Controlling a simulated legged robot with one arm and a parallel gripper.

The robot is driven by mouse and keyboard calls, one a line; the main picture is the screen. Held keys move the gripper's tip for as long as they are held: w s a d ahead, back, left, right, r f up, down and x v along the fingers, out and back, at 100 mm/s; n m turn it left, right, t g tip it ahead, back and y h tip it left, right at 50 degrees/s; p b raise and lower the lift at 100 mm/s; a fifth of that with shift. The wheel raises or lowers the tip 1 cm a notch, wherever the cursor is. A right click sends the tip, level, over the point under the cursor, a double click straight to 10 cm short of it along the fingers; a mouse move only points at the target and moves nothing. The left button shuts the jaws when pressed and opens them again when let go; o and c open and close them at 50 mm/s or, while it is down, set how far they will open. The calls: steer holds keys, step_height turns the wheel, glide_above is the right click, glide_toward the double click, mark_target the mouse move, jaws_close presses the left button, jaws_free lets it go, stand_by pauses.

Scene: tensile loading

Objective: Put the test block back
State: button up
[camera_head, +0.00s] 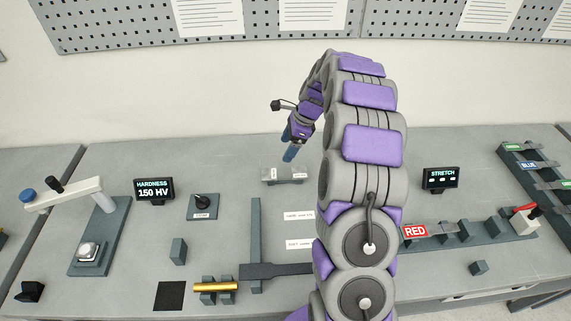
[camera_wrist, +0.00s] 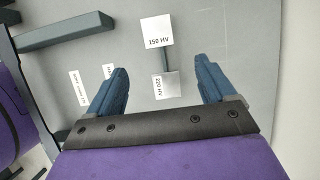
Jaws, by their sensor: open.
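My gripper (camera_head: 290,154) hangs from my bent arm near the small grey stand (camera_head: 285,174) at the back middle of the bench. In the wrist view my gripper (camera_wrist: 158,66) is open, with one blue finger on each side and nothing clamped between them. A white square marked 150 HV (camera_wrist: 157,31) lies ahead of the fingertips. A white piece marked 220 HV (camera_wrist: 166,87) lies between the fingers. A narrow dark strip (camera_wrist: 166,60) runs between these two. I cannot tell whether the white pieces are blocks or labels. The hardness display (camera_head: 154,190) reads 150 HV.
A lever press (camera_head: 106,205) with a shiny piece (camera_head: 88,252) on its base stands at left. A dark knob (camera_head: 203,206), a gold rod (camera_head: 216,287) on supports, and a RED-tagged fixture (camera_head: 415,231) occupy the bench. Bare bench surrounds the small stand.

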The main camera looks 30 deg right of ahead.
steer(key=s+a+r+n+g+h, duration=0.1)
steer(key=s+a+r+n, duration=0.4)
steer(key=s+a, duration=0.25)
steer(key=s+a+r+n+g, duration=0.1)
steer(key=s+a+r+n, duration=0.5)
steer(key=s, duration=0.3)
steer(key=s+a+n+h, duration=0.1)
steer(key=s+n, duration=0.4)
steer(key=s, duration=0.7)
steer(key=s+a+n+g+h, duration=0.1)
steer(key=s+n, duration=0.5)
steer(key=s, duration=0.7)
steer(key=shift+s+a+f+n+g+h, duration=0.15)
steer(key=shift+a+f+n+g+h, duration=0.3)
steer(key=shift+a, duration=0.8)
